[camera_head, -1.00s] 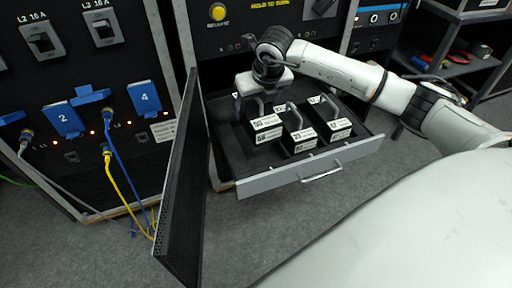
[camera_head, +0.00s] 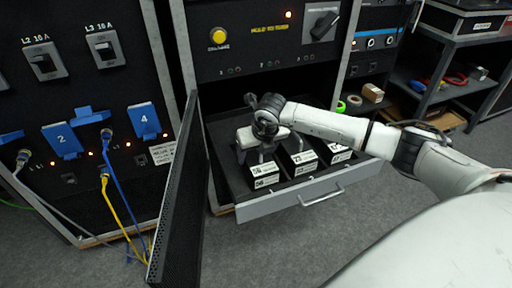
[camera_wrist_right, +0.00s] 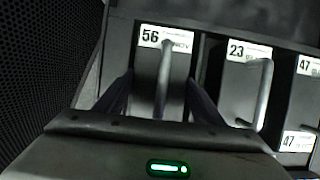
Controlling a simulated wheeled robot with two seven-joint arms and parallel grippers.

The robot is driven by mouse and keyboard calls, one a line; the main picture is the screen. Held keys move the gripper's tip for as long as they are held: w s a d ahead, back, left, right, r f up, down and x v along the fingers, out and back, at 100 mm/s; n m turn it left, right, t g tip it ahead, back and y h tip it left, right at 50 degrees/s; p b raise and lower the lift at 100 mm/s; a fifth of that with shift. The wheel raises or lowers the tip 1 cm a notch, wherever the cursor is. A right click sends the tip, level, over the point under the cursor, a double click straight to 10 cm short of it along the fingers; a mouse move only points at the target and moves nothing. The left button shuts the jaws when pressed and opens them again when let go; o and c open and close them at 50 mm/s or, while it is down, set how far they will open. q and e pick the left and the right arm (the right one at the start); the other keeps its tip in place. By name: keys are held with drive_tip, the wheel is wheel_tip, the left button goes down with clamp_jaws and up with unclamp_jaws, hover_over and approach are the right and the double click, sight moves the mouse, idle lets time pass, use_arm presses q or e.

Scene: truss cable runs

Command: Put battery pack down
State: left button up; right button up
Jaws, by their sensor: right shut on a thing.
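The battery pack marked 56 (camera_head: 265,175) stands upright in the open drawer (camera_head: 300,200), at the left of a row. It appears level with its neighbours; whether its base touches the drawer floor is hidden. My right gripper (camera_head: 258,154) is over it. In the right wrist view, the right gripper (camera_wrist_right: 160,105) has its fingers on both sides of the grey handle of pack 56 (camera_wrist_right: 150,65) and is shut on it. My left gripper is not in view.
Packs marked 23 (camera_head: 300,162) and 47 (camera_head: 340,154) stand to the right in the same drawer. A black perforated door (camera_head: 178,200) stands open close to the drawer's left side. Blue and yellow cables (camera_head: 117,205) hang further left.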

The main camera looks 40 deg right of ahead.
drive_tip(key=o, duration=1.8)
drive_tip(key=p+v, duration=0.2)
drive_tip(key=v, duration=1)
drive_tip(key=shift+s, duration=0.15)
